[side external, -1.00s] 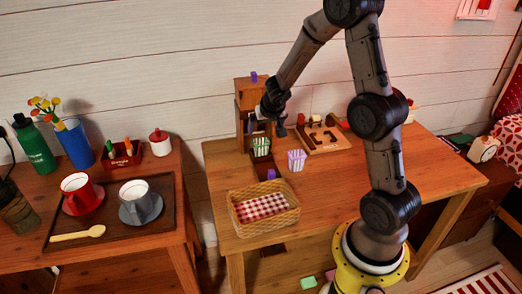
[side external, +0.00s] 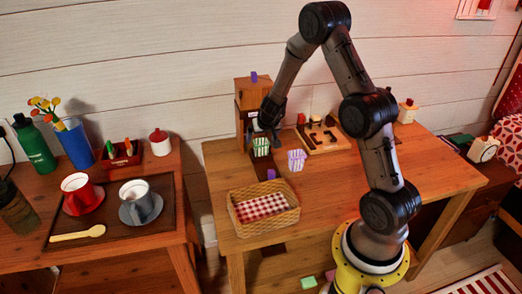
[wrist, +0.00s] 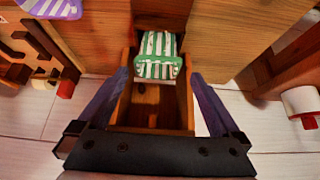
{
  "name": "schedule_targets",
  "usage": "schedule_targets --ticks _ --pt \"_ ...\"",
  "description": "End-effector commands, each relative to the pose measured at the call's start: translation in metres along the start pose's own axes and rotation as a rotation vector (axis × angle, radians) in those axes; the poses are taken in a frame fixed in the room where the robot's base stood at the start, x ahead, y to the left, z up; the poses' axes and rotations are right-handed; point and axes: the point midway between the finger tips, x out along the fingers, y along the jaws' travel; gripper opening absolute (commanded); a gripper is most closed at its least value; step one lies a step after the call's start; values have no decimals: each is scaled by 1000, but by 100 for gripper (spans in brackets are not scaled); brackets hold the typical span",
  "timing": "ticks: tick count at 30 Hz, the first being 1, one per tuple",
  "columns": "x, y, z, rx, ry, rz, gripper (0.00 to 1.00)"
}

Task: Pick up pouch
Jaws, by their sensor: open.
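My gripper (side external: 271,138) is open and points down close to the green pouch. In the wrist view its fingers (wrist: 159,76) are spread on either side, with nothing held.
The wooden cabinet (side external: 252,92) stands close behind my gripper. A wooden board with small items (side external: 325,141) lies to the right. A wicker basket with a red checked cloth (side external: 290,219) sits at the table's front left. The table's right part (side external: 430,165) is clear.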

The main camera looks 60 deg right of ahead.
Motion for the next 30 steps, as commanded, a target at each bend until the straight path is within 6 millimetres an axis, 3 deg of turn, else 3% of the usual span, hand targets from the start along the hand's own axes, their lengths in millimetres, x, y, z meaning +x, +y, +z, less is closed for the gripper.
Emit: schedule_targets --ticks 10,20,30 --pt "40 4 3 -1 -2 0 100" --pt "45 4 3 0 -1 0 100" --pt "44 4 3 0 -1 0 39"
